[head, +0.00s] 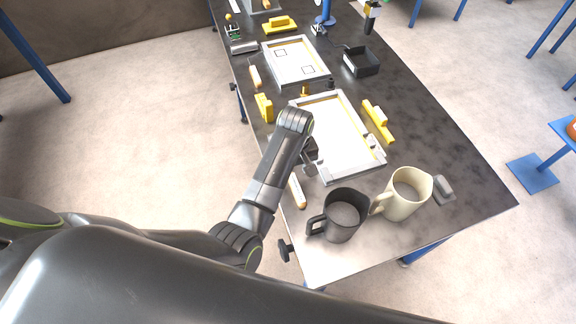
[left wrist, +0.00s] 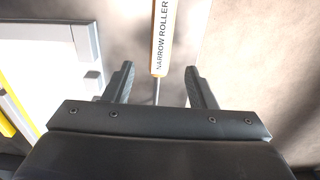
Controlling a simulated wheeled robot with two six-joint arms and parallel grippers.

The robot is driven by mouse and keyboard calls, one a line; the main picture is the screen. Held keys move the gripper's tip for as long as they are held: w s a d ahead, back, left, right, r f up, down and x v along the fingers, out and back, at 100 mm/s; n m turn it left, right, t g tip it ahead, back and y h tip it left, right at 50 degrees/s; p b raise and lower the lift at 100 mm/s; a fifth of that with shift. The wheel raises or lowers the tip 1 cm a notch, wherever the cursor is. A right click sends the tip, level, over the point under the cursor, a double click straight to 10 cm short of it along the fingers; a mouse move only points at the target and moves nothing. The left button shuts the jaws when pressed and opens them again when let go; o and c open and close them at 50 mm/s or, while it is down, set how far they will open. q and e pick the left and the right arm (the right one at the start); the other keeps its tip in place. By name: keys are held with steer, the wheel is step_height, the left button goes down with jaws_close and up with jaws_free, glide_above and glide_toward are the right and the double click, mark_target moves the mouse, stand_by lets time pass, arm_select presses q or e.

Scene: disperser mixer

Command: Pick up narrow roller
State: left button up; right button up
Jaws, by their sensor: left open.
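The narrow roller (left wrist: 162,38) shows in the left wrist view as a white and orange handle lettered "NARROW ROLLER", with a thin metal rod at its near end. In the head view its pale handle (head: 297,193) lies along the left edge of the table, and its far part is hidden by my arm. My left gripper (left wrist: 159,74) is open and empty. The roller's rod runs between its two fingers, with the handle beyond the fingertips. In the head view the left gripper (head: 310,163) is just above the table edge, partly hidden by its arm. My right gripper is out of view.
A white framed tray (head: 335,138) lies right of the gripper. A dark mug (head: 341,215) and a cream mug (head: 406,193) stand at the near end. Another small handled tool (head: 255,76) and a yellow block (head: 264,107) lie farther along the left edge.

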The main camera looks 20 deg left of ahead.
mark_target(294, 181)
arm_select(q)
steer(key=shift+s+f+p, duration=0.15)
steer(key=shift+f+p, duration=0.2)
steer(key=shift+f, duration=1.9)
steer(key=c, duration=1.1)
steer(key=shift+r, duration=0.15)
